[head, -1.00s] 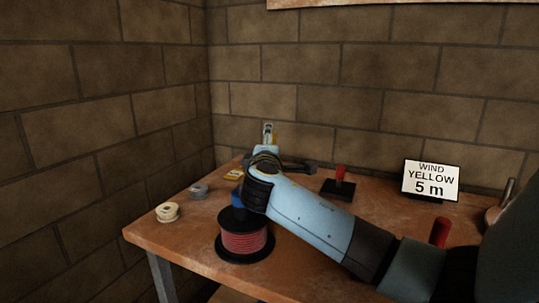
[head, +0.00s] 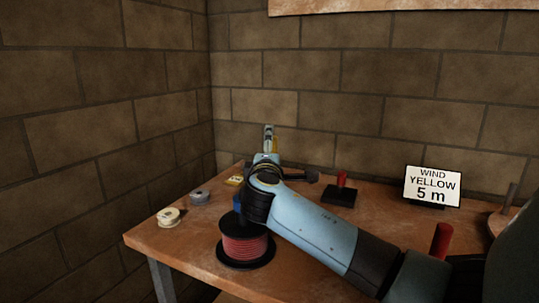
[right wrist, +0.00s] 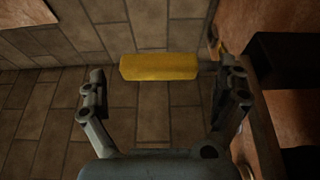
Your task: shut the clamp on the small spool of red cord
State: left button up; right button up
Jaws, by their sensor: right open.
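A spool of red cord (head: 246,247) with black flanges stands upright at the table's front left. A dark blue part above it is partly hidden by my right arm. I cannot tell whether this is the small spool, and I cannot make out its clamp. My right gripper (head: 269,138) is beyond the spool, raised near the back of the table. In the right wrist view its fingers (right wrist: 163,74) are wide apart and empty, with a yellow block (right wrist: 160,66) ahead of them. My left gripper is in no view.
Small cream (head: 168,217) and grey (head: 199,197) spools stand at the left. A black block with a red handle (head: 342,180) and a "WIND YELLOW 5 m" sign (head: 432,187) stand behind my right arm. Another red handle (head: 440,240) rises beside it. Brick walls close the back and left.

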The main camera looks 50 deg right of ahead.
jog(key=v, duration=1.1)
jog(key=shift+s+a, duration=0.1)
